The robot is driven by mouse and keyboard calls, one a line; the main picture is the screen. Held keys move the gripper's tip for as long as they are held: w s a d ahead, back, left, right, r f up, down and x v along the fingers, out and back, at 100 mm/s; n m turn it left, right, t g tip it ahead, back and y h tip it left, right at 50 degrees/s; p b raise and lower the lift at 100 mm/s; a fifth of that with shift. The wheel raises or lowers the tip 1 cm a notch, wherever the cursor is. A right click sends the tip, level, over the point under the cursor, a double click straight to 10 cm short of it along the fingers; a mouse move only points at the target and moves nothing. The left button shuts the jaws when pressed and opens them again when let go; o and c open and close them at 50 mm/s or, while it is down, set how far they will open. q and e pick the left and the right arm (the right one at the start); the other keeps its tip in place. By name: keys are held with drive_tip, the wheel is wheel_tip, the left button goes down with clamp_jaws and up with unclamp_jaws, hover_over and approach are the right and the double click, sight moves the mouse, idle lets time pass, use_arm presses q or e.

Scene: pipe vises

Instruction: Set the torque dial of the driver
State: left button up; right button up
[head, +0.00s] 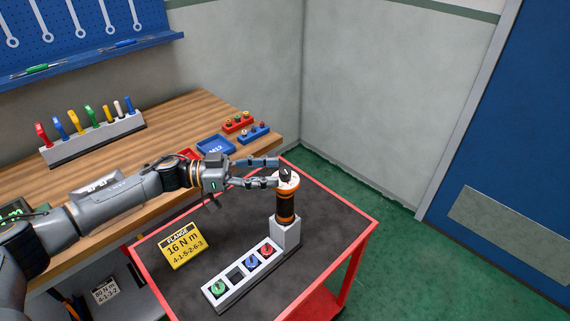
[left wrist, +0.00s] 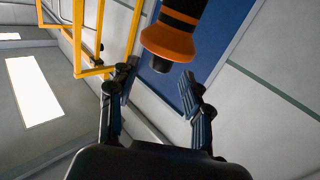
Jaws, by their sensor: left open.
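The driver (head: 285,207) stands upright in a grey block on the red cart. It has a black and orange body, a pale dial ring (head: 288,182) and a black knob on top. My left gripper (head: 278,171) is open and empty, coming from the left at about the height of the dial. Its fingertips are close to the dial; I cannot tell whether they touch. In the left wrist view the driver's flared orange part (left wrist: 168,42) shows beyond the two spread fingers. The dial's markings are too small to read. My right gripper is not in view.
A yellow card (head: 183,246) reading "FLANGE 16 N m 4-1-5-2-6-3" is on the cart (head: 335,225). A socket rail (head: 222,299) holds green, blue and red pieces beside one dark slot. The workbench (head: 90,185) behind holds a tool rack (head: 95,138) and a blue tray (head: 215,147).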

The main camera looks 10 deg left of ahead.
sight(286, 170)
use_arm(q)
drive_tip(key=shift+p+x, duration=0.45)
drive_tip(key=shift+x, duration=1.75)
drive_tip(key=shift+c, duration=0.2)
clamp_jaws()
